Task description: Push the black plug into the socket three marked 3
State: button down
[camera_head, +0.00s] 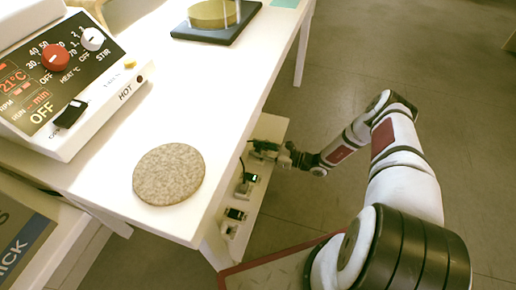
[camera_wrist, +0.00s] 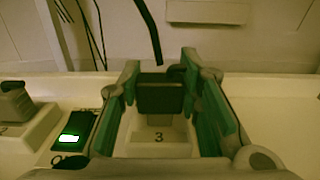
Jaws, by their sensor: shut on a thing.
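The black plug (camera_wrist: 160,98) is between the green-padded fingers of my gripper (camera_wrist: 161,112) in the wrist view, and the gripper is shut on it. A dark cord (camera_wrist: 149,28) shows above it. The pale socket marked 3 (camera_wrist: 160,137) is directly below and in front of the plug, its number readable. The plug's lower end and the socket opening are hidden, so I cannot tell how far they meet. In the head view my gripper (camera_head: 268,150) is at the far end of a low white shelf, and the plug is too small to make out there.
A neighbouring socket with a grey plug (camera_wrist: 14,103) and a dark switch with a lit green window (camera_wrist: 77,130) stand left. The low shelf (camera_head: 262,187) lies beside the white table (camera_head: 105,190), which holds a hotplate (camera_head: 75,85) and a round cork mat (camera_head: 168,174). Floor at right is clear.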

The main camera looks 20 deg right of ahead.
jog(key=shift+f, duration=0.7)
jog(key=c, duration=1.1)
grip_release()
jog(key=v, duration=1.2)
jog(key=shift+d, duration=0.1)
